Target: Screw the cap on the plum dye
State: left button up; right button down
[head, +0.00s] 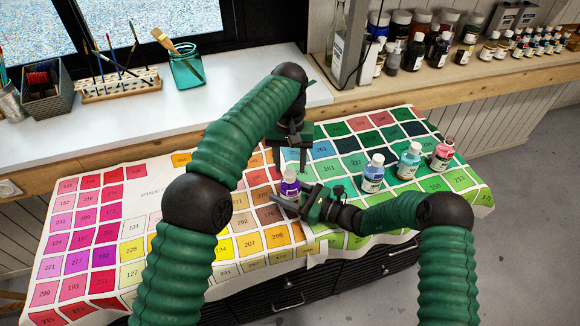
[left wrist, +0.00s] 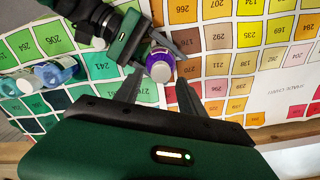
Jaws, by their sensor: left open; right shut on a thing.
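The plum dye (head: 291,186) is a small purple bottle standing upright on the colour chart, with a pale top; it also shows in the left wrist view (left wrist: 160,68). Whether the pale top is a seated cap or how tight it is, I cannot tell. My right gripper (head: 288,204) is shut on the bottle low on its body, coming from the right. My left gripper (head: 291,160) is open and points down just above the bottle. In the left wrist view its fingers (left wrist: 157,88) stand on either side of the bottle's near side, with nothing visibly held.
A blue bottle (head: 373,174), a teal bottle (head: 409,161) and a pink bottle (head: 443,154) stand to the right on the chart (head: 133,205). A glass jar with brushes (head: 187,70) and a shelf of bottles are behind. The chart's left part is clear.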

aim_at(290, 189)
pick_arm(q)
jog(key=shift+f, duration=1.45)
grip_shut()
jog(key=shift+o, duration=0.7)
grip_release()
